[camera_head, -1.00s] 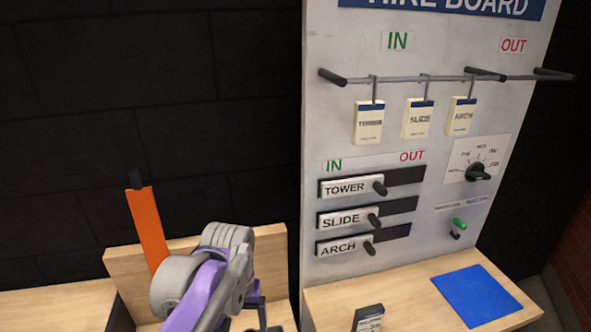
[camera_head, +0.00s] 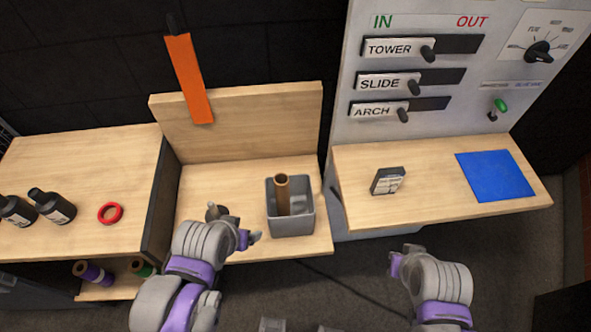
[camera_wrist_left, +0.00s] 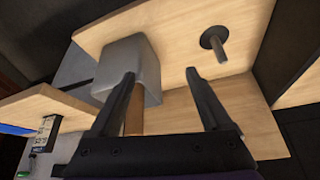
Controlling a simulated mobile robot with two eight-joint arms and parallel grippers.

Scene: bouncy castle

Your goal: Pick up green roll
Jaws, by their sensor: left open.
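The green roll (camera_head: 144,267) lies on the low shelf under the left wooden bench in the head view. Only its end shows, and my left arm partly covers it. A purple roll (camera_head: 95,273) lies to its left. My left gripper (camera_head: 250,237) is above the middle bench, right of and higher than the green roll, near the grey bin. In the left wrist view the jaws (camera_wrist_left: 161,80) are open and empty, with the grey bin (camera_wrist_left: 145,65) and its brown tube (camera_wrist_left: 134,115) beyond them. My right arm shows at lower right; its jaws cannot be made out.
The grey bin (camera_head: 290,222) with an upright brown tube (camera_head: 283,195) stands on the middle bench. A dark peg (camera_head: 213,211) stands to its left. Black bottles (camera_head: 52,207) and a red ring (camera_head: 110,214) sit on the left bench above the shelf. Floor is open in front.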

